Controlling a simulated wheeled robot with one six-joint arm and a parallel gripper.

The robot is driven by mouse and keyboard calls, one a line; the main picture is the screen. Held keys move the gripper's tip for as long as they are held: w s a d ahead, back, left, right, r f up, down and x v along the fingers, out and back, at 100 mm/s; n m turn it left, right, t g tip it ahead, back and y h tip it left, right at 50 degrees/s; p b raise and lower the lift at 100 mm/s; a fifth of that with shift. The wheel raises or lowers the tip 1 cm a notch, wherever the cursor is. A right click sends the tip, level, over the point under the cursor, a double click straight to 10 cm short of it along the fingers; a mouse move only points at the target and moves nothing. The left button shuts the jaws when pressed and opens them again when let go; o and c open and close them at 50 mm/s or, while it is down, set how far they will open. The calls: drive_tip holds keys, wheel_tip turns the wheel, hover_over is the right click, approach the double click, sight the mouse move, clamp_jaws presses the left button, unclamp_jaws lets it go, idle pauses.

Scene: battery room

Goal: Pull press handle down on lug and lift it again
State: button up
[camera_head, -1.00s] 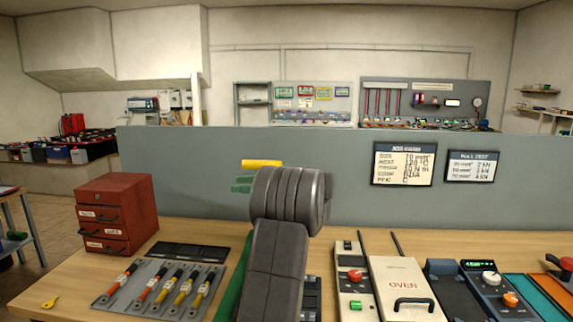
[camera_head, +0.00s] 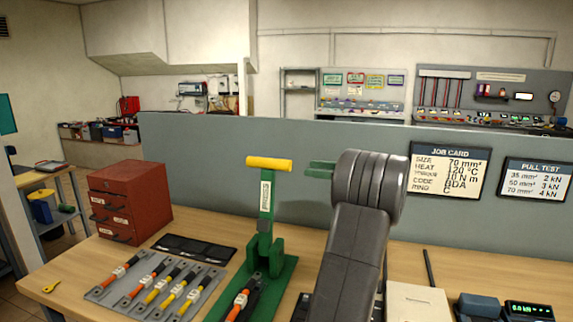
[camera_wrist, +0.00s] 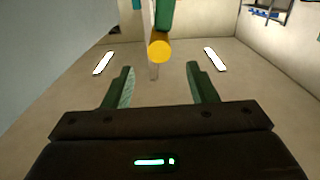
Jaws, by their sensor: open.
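The green press (camera_head: 270,245) stands on the bench with its lever upright and a yellow grip (camera_head: 269,163) across the top. The yellow grip (camera_wrist: 159,48) shows end-on, centred beyond the fingertips.
A grey rack (camera_head: 155,288) of several sleeved cables lies left of the press, with a black tray (camera_head: 194,248) behind. A red drawer cabinet (camera_head: 130,202) stands at the left. A grey partition (camera_head: 200,165) with a job card (camera_head: 449,171) runs behind. Devices (camera_head: 528,312) fill the right.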

sight(280, 165)
drive_tip(key=p+x, duration=0.1)
drive_tip(key=x, duration=0.9)
drive_tip(key=shift+w+a, duration=0.15)
drive_tip(key=shift+a, duration=0.25)
clamp_jaws()
